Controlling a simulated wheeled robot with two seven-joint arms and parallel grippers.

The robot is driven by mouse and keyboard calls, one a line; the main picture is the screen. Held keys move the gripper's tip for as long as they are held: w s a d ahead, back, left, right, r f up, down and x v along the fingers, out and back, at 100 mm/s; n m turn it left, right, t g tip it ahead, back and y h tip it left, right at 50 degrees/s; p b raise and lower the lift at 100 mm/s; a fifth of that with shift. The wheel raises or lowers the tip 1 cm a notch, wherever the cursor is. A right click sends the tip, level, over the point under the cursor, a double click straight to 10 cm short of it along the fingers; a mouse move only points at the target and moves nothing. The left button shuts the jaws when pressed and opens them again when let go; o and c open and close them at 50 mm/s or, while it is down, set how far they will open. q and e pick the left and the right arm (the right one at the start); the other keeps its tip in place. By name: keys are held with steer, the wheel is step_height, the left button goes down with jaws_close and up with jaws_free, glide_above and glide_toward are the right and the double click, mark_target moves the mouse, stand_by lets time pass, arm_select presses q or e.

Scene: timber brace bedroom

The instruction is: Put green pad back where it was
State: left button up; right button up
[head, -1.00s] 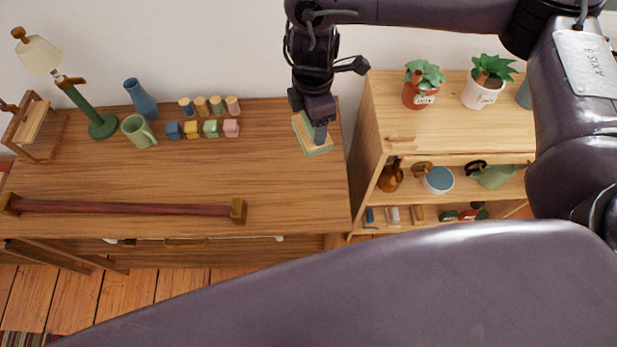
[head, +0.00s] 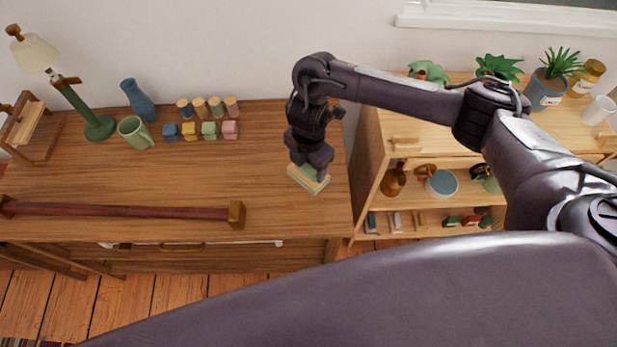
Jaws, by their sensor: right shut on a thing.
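The green pad (head: 308,183) is a small flat block with pale green and tan layers. It is at the right end of the wooden desk (head: 200,180). My right gripper (head: 312,166) points down from above and is shut on it. The gripper hides part of its top. I cannot tell whether the pad touches the desk top or is just above it. My left gripper is not in view.
Small coloured blocks (head: 190,131) and pegs, a green mug (head: 135,132), a blue vase (head: 138,100) and a lamp (head: 85,105) stand at the back left. A dark red bar (head: 120,210) lies along the front. A shelf unit (head: 440,150) stands to the right.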

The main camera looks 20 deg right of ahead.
mark_target(309, 176)
step_height(309, 176, down, 2)
steer(key=shift+f+b, duration=0.25)
steer(key=shift+b, duration=0.1)
step_height(309, 176, down, 3)
steer(key=shift+r, duration=0.15)
steer(key=shift+f, duration=0.2)
steer(key=o, duration=1)
steer(key=shift+c, duration=0.2)
steer(key=shift+r, duration=0.1)
